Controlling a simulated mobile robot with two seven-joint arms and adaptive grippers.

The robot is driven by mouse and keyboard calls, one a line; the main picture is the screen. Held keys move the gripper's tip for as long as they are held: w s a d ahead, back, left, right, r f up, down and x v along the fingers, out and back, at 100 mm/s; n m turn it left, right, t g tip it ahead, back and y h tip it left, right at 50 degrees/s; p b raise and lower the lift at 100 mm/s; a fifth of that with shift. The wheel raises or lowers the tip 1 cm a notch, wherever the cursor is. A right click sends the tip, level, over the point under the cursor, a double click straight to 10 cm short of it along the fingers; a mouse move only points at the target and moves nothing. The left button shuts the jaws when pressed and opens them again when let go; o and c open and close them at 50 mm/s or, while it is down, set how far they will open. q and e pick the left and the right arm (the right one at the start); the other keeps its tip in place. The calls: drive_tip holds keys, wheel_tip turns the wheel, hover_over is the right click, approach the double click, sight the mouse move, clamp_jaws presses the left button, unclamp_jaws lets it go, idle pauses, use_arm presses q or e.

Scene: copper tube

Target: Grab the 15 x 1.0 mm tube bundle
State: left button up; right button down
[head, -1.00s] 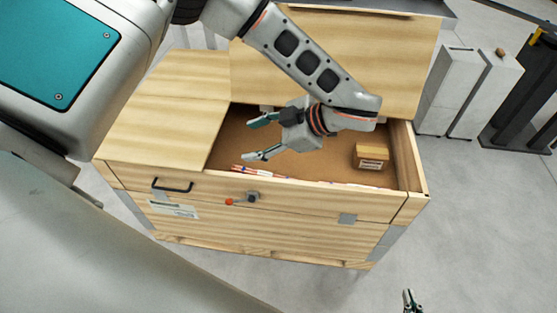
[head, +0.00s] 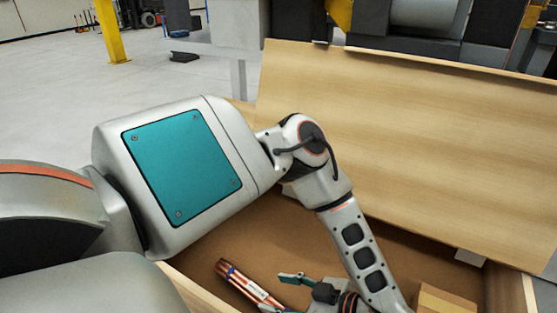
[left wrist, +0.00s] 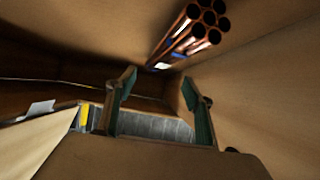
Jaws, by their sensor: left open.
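A bundle of copper tubes (head: 248,287) lies on the floor of the open wooden crate (head: 527,295), with a pale label around it that is too small to read. My left gripper (head: 287,293) is inside the crate to the right of the bundle, open, with its fingers pointing left; its lower part is cut off by the picture edge. In the left wrist view the tubes (left wrist: 190,35) show their open round ends beyond the fingertips. The two teal fingers of the left gripper (left wrist: 159,80) are spread with nothing between them. My right gripper is not in view.
A small cardboard box (head: 440,302) stands in the crate to the right of my left arm. The raised wooden lid (head: 400,140) stands behind. Bare brown crate floor (head: 280,228) lies behind the bundle.

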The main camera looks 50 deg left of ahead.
sight(259, 291)
use_arm(q)
drive_tip(key=shift+s+a+f, duration=0.2)
drive_tip(key=shift+a+f, duration=0.2)
drive_tip(key=shift+f, duration=0.1)
drive_tip(key=x, duration=0.3)
drive_tip(key=b+x, duration=0.1)
drive_tip(key=x, duration=0.2)
drive_tip(key=shift+d+f+b, duration=0.1)
drive_tip(key=shift+f+b, duration=0.2)
drive_tip(key=shift+a, duration=0.35)
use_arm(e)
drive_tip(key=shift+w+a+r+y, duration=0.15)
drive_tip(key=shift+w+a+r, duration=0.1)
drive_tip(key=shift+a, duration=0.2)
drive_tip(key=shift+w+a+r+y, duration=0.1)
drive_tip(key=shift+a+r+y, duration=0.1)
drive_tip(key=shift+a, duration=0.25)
use_arm(q)
clamp_jaws()
